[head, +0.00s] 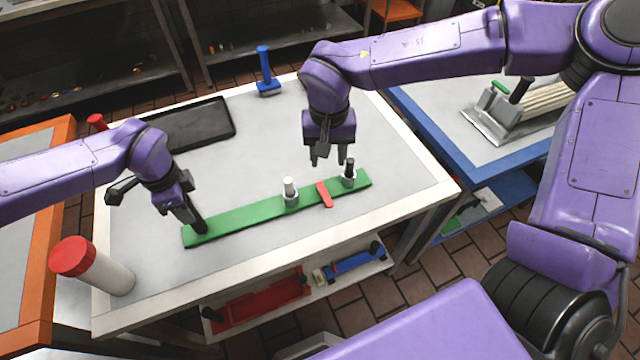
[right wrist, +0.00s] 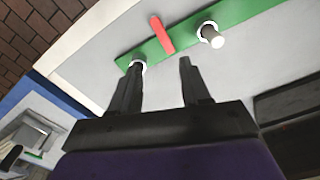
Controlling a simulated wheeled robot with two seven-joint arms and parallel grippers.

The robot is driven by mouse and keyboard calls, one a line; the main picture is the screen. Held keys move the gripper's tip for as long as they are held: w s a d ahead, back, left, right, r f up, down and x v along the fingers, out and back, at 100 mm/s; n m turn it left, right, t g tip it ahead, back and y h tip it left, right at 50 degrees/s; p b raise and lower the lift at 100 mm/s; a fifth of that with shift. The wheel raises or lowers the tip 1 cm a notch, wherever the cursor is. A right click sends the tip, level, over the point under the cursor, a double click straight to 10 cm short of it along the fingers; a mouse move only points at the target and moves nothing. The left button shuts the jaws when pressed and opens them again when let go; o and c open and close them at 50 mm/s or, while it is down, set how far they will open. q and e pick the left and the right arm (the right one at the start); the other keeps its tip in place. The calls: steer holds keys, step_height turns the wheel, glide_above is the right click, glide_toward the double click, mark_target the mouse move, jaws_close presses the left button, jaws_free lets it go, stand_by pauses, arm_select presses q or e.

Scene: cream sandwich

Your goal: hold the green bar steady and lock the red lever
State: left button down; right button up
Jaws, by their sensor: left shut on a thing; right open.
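The long green bar (head: 240,218) lies across the grey table top. My left gripper (head: 198,226) is shut on its left end. The small red lever (head: 324,194) sits on the bar right of its middle, set crosswise; it also shows in the right wrist view (right wrist: 161,35). My right gripper (head: 330,162) is open and empty above the table, just behind the bar, near the black peg. In the right wrist view, a fingertip partly covers the pale ring.
A white cylinder with a red lid (head: 95,268) stands at the table's front left. A black tray (head: 222,133) and a blue upright piece (head: 265,70) are at the back. A blue-edged table (head: 452,150) is to the right. The table between tray and bar is clear.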

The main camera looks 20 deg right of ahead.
mark_target(327, 199)
steer(key=f+n, duration=0.1)
steer(key=f, duration=0.3)
steer(key=f+n, duration=0.1)
steer(key=f, duration=0.4)
steer(key=s+f+n, duration=0.1)
steer(key=f, duration=0.3)
steer(key=shift+a+f+n, duration=0.2)
steer(key=shift+n, duration=0.1)
steer(key=shift+c, duration=0.3)
jaws_close()
